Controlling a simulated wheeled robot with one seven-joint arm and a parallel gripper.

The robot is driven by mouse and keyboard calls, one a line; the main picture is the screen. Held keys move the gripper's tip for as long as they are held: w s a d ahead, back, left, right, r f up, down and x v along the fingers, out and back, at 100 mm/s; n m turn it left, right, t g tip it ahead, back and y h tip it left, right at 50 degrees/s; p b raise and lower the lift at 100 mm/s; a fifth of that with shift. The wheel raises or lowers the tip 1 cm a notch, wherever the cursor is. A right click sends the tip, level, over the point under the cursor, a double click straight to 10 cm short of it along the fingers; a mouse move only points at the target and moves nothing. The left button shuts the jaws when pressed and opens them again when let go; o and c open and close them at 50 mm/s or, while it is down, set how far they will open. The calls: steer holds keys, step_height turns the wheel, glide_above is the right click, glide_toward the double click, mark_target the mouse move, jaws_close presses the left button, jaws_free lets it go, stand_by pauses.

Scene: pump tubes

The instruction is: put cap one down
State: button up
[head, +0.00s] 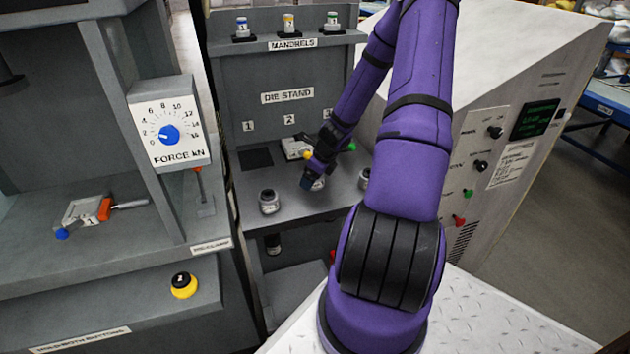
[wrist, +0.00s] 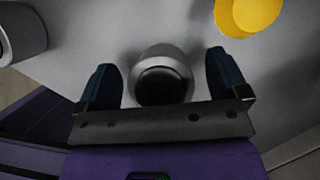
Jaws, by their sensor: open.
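My gripper (head: 314,180) is over the die stand's front shelf in the head view, pointing down. In the wrist view its two dark fingers (wrist: 163,84) are apart, on either side of a round silver cap (wrist: 165,62) with a dark top. Its base on the shelf is partly hidden, and I cannot tell whether the fingers touch it. That cap shows only partly under the gripper in the head view (head: 318,185). Another silver and dark cap (head: 268,202) stands to the left, and a third (head: 364,179) to the right. I can read no number on any cap.
A die (head: 296,149) sits at slot 2, close behind my gripper, with a yellow ball (wrist: 247,14) beside the fingers. A green ball (head: 351,147) is to the right. Slot 1 (head: 256,158) is empty. Die 1 (head: 84,213) lies on the press bed at left.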

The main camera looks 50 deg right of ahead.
steer(key=shift+f, duration=0.2)
steer(key=shift+c, duration=0.4)
steer(key=c, duration=1.2)
steer(key=shift+r, duration=0.1)
